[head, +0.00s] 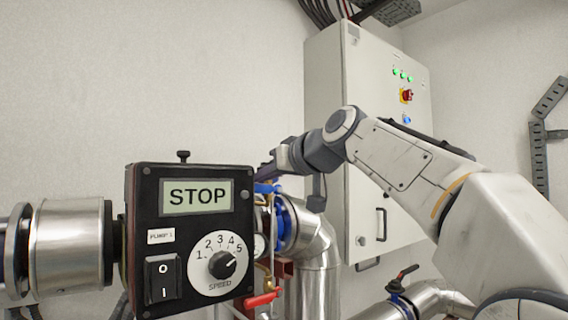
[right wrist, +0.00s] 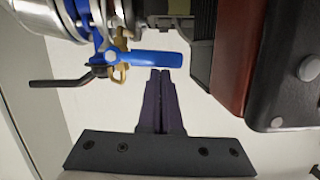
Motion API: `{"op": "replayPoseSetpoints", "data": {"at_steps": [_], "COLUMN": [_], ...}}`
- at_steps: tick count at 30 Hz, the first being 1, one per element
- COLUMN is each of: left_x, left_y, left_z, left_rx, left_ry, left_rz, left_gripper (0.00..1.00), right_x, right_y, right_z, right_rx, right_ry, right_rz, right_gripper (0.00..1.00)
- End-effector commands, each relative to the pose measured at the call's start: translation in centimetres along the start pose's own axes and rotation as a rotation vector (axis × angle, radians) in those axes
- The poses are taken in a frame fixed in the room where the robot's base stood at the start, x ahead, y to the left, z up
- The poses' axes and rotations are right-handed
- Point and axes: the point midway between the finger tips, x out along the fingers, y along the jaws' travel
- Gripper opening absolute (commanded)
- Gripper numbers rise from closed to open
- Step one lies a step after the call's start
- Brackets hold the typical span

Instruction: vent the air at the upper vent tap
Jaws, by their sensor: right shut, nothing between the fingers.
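The upper vent tap has a blue lever (head: 266,188) in the head view, just right of the pump box. In the right wrist view the blue lever (right wrist: 148,58) lies crosswise, on a brass body (right wrist: 118,72). My right gripper (head: 264,171) reaches in from the right, partly hidden behind the box. In the right wrist view its dark fingers (right wrist: 160,72) are shut together and empty. Their tips are right at the lever's free end; I cannot tell whether they touch it. My left gripper is not in view.
The pump box (head: 150,195), display STOP, stands close to the gripper. A red-handled tap (head: 262,299) sits lower down. Silver pipes (head: 322,265) run behind, with a black-handled valve (head: 403,275) at right. A grey cabinet (head: 335,130) stands behind my right arm.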

Motion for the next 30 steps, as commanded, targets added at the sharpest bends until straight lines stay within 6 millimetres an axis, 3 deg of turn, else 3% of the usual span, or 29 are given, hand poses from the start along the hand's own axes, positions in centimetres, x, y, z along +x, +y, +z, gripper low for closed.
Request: {"op": "replayPoseSetpoints", "data": {"at_steps": [17,29,30], "left_x": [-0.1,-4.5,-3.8], "left_y": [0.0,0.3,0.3], "left_z": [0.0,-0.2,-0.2], "left_rx": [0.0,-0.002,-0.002], "left_ry": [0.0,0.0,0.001], "left_rz": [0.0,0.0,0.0], "left_gripper": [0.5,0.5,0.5], "right_x": [0.0,-0.9,-1.4], "right_y": [0.0,-0.5,-0.5], "right_z": [0.0,-4.4,-4.0], "right_rx": [0.002,0.001,0.001], "right_ry": [-0.003,-0.003,-0.001], "right_rz": [-0.001,-0.004,-0.003], "right_gripper": [0.0,0.0,0.0]}}
